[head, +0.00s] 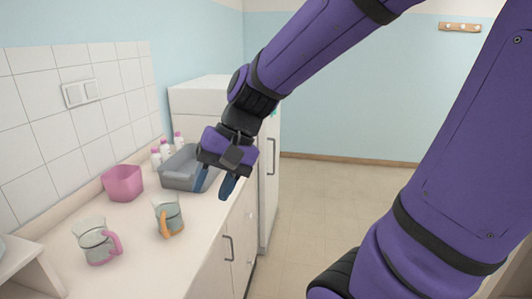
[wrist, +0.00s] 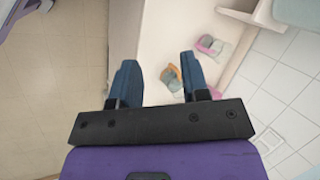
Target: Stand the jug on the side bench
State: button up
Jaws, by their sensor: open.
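Two clear jugs stand upright on the pale counter (head: 140,258). One has an orange handle (head: 167,216) and stands nearer my gripper; the other has a pink handle (head: 97,242) and stands nearer the camera. My gripper (head: 213,186) is open and empty, above the counter's front edge, beyond the orange-handled jug and to its right. In the wrist view my gripper (wrist: 160,68) shows two spread blue fingers. The orange-handled jug (wrist: 172,78) is partly hidden by the right finger, and the pink-handled jug (wrist: 210,45) is farther off. I cannot tell which surface is the side bench.
A grey tub (head: 180,172) stands at the back of the counter, with several white bottles with pink caps (head: 165,147) behind it. A pink tub (head: 123,183) is by the tiled wall. A white raised shelf (head: 22,262) is at lower left. The floor (head: 325,205) at right is clear.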

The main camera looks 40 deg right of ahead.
jog(key=s+d+r+n+t+h, duration=0.3)
jog(key=s+d+r+n+h, duration=0.2)
jog(key=s+d+r, duration=0.1)
jog(key=shift+s+r+t+h, duration=0.3)
jog(key=shift+s+t, duration=0.1)
jog(key=shift+s, duration=0.25)
jog(key=shift+d, duration=0.1)
dwell(0.6)
